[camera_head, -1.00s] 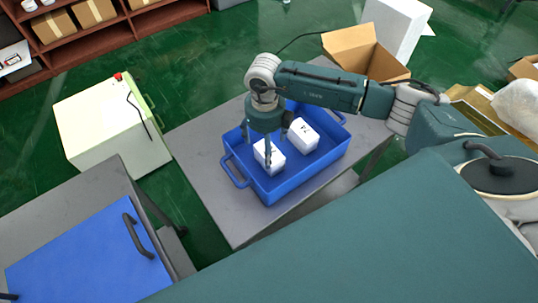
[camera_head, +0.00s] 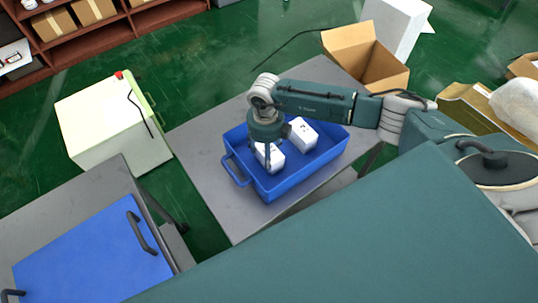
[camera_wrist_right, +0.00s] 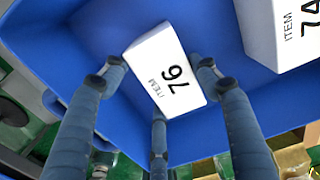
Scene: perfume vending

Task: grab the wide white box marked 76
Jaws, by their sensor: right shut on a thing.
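The white box marked 76 (camera_head: 276,158) is in the near left part of the blue tray (camera_head: 293,186). In the right wrist view this box (camera_wrist_right: 160,58) lies between my fingers, with "ITEM 76" facing the camera. My right gripper (camera_head: 267,164) points down and is shut on it; in the wrist view the fingers (camera_wrist_right: 160,80) are on either side, with a third below it. I cannot tell whether the box touches the tray floor. My left gripper is not in view.
A second white box (camera_head: 303,133), marked 74 in the wrist view (camera_wrist_right: 283,30), lies to the right in the tray. The tray stands on a grey table (camera_head: 205,175). An open cardboard box (camera_head: 365,60) is behind. A blue panel with handles (camera_head: 95,258) is at lower left.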

